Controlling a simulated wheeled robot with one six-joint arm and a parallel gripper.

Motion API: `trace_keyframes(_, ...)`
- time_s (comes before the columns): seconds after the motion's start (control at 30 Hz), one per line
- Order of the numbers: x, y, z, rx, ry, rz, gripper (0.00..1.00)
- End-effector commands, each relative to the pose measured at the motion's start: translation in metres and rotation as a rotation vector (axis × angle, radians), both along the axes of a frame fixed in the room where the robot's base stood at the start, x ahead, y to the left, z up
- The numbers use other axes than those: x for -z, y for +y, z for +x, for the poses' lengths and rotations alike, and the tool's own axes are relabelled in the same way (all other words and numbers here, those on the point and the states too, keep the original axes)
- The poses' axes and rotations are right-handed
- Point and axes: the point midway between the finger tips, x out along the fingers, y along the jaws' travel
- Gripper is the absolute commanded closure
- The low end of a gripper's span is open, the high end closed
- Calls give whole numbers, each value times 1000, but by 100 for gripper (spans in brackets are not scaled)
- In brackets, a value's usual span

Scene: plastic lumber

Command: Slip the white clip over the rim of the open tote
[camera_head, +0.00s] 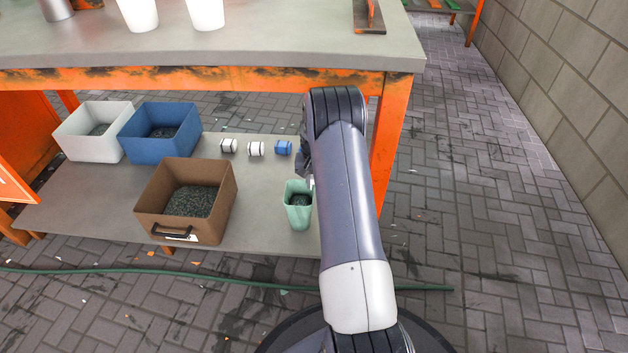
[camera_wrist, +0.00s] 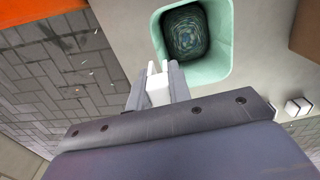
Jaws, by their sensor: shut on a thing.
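My gripper (camera_wrist: 157,84) is shut on the white clip (camera_wrist: 158,91), which sits between its two fingers. In the wrist view the clip's far end is close to a corner of the green open tote (camera_wrist: 220,75). I cannot tell whether it touches the rim. In the head view the tote (camera_head: 291,221) stands upright on the lower shelf, with dark granules inside. My gripper (camera_head: 309,180) is at the tote's back right there, mostly hidden by my arm. A small white bit of the clip may show there.
On the lower shelf (camera_head: 90,206) stand a brown bin (camera_head: 153,203), a blue bin (camera_head: 140,149) and a white bin (camera_head: 80,146). Two white rolls (camera_head: 255,149) and a blue roll (camera_head: 283,148) lie behind. The workbench top (camera_head: 270,45) overhangs; an orange leg (camera_head: 388,135) stands right.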

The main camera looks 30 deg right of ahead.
Motion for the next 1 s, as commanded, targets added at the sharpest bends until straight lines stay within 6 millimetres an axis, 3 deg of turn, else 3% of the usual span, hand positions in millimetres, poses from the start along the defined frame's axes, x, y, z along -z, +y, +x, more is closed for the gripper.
trace_keyframes(0.6, 40, 0, 0, 0, 1, 1, 100)
trace_keyframes(1.0, 49, 0, 0, 0, 0, 0, 100)
